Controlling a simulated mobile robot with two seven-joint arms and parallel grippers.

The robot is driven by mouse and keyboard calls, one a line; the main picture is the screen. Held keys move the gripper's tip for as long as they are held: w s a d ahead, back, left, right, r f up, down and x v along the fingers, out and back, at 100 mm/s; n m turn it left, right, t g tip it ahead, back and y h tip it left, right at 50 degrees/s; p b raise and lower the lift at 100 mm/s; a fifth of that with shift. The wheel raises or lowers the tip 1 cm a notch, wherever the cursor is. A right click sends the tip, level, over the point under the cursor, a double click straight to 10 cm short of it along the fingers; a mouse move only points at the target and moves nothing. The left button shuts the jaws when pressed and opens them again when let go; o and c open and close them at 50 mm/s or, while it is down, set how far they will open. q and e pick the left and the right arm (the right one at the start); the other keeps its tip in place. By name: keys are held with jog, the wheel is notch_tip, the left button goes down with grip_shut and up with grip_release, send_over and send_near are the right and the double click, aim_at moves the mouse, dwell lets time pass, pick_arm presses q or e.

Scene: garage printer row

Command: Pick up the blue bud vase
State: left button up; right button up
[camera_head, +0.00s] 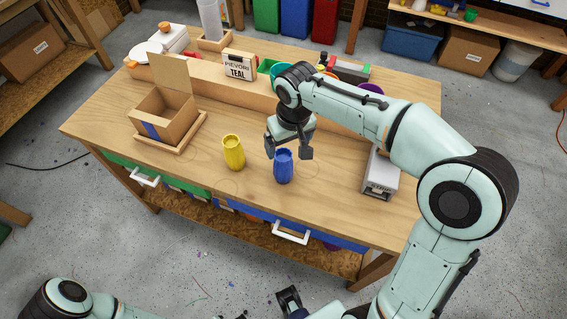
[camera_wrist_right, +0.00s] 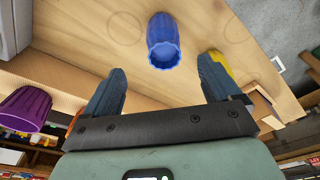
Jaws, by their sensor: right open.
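The blue bud vase (camera_head: 283,168) stands upright on the wooden workbench, near its front edge. My right gripper (camera_head: 288,151) is open and empty above and just behind the vase, fingers pointing down. In the right wrist view the vase (camera_wrist_right: 163,42) shows its open rim just beyond the gap between the open fingertips (camera_wrist_right: 162,78); nothing is between the fingers. Whether a finger touches the vase cannot be told. A dark gripper part, seemingly of my left gripper (camera_head: 290,300), shows at the bottom edge; its jaw state is unclear.
A yellow vase (camera_head: 234,153) stands left of the blue one. An open cardboard box (camera_head: 165,118) sits on a wooden tray further left. A grey box (camera_head: 381,175) stands at the right.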

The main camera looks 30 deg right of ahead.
aim_at(286, 155)
jog(key=f, duration=0.4)
jog(key=shift+w+f, duration=0.15)
jog(key=shift+w, duration=0.2)
jog(key=f, duration=0.2)
jog(key=w+f, duration=0.1)
jog(key=f, duration=0.2)
jog(key=shift+w+a+f+b, duration=0.1)
jog(key=shift+a+f+b, duration=0.15)
jog(key=shift+b, duration=0.15)
jog(key=c, duration=1.2)
